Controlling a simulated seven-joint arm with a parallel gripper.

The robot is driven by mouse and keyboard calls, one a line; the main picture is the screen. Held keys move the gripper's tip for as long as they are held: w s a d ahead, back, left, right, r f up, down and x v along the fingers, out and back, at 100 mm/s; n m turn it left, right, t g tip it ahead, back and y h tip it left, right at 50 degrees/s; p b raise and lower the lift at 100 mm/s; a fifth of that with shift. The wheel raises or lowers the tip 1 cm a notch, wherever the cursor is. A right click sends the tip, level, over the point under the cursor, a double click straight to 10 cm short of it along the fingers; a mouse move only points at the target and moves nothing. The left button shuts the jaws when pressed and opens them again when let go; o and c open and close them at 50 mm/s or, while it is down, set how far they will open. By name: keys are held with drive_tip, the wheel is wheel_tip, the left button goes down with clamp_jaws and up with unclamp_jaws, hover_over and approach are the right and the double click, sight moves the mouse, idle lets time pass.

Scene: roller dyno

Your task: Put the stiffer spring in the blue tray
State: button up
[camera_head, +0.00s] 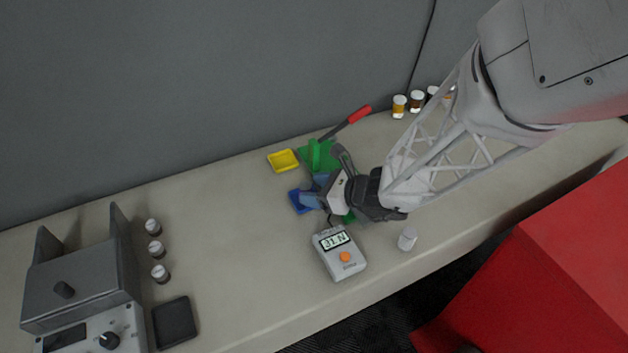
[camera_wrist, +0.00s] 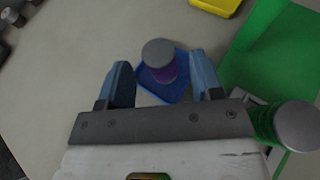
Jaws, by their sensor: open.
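In the wrist view a purple spring-like piece with a grey round cap (camera_wrist: 159,60) stands upright in the blue tray (camera_wrist: 180,93). My gripper (camera_wrist: 161,76) is open, with one blue finger on each side of this piece; I cannot tell whether either touches it. In the head view the blue tray (camera_head: 298,203) is partly covered by my gripper (camera_head: 312,194), and the purple piece is hidden. A small pale capped cylinder (camera_head: 407,239) stands on the bench to the right; I cannot tell whether it is a spring.
A green press (camera_head: 315,155) with a red-handled lever (camera_head: 360,114) stands beside my gripper. A yellow tray (camera_head: 284,160) is behind. A gauge (camera_head: 340,253) reading about 31 N lies in front. Several jars stand at back right; a grey machine (camera_head: 82,280) is at left.

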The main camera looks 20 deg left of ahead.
drive_tip(key=shift+v, duration=5)
drive_tip(key=shift+r, duration=0.15)
drive_tip(key=shift+s+d+r+n, duration=0.35)
drive_tip(key=shift+r+n, duration=0.1)
drive_tip(key=shift+n, duration=0.05)
drive_tip(key=s+d+r+n+h, duration=0.4)
drive_tip(key=d+r+n, duration=0.1)
drive_tip(key=d, duration=0.4)
drive_tip(key=s+d+r+n+h, duration=0.4)
drive_tip(key=d+r+n+h, duration=0.1)
drive_tip(key=d+n, duration=0.2)
drive_tip(key=s+d+r+n+t+h, duration=0.1)
drive_tip(key=s+d+r+n+h, duration=0.3)
drive_tip(key=d, duration=0.6)
drive_tip(key=shift+s+d+r+n+h, duration=0.35)
drive_tip(key=shift+s+r+n, duration=0.25)
drive_tip(key=shift+n, duration=0.4)
